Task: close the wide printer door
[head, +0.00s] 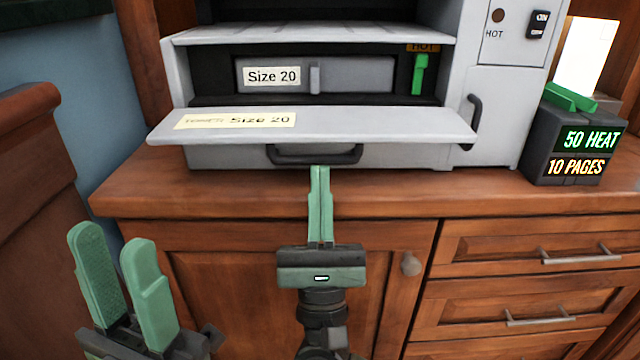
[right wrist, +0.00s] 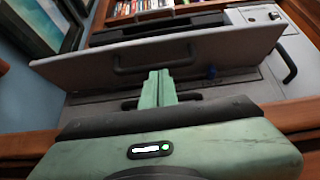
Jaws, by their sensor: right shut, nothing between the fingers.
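The wide printer door (head: 390,122) is a pale grey flap with a "Size 20" label, folded down and open at the front of the grey printer (head: 500,110). In the right wrist view the door's underside (right wrist: 215,50) faces me with a dark handle. My right gripper (head: 319,170) is shut and empty, with its fingertips just below and in front of the door. The right wrist view shows its tips (right wrist: 158,74) beneath the door; I cannot tell whether they touch. My left gripper (head: 108,235) is open and empty at the lower left.
Inside the opening are a grey tray (head: 360,75) and a green lever (head: 419,75). A dark box with a green display (head: 592,140) stands right of the printer. The printer rests on a wooden cabinet (head: 220,195). A wooden piece (head: 30,180) stands at the left.

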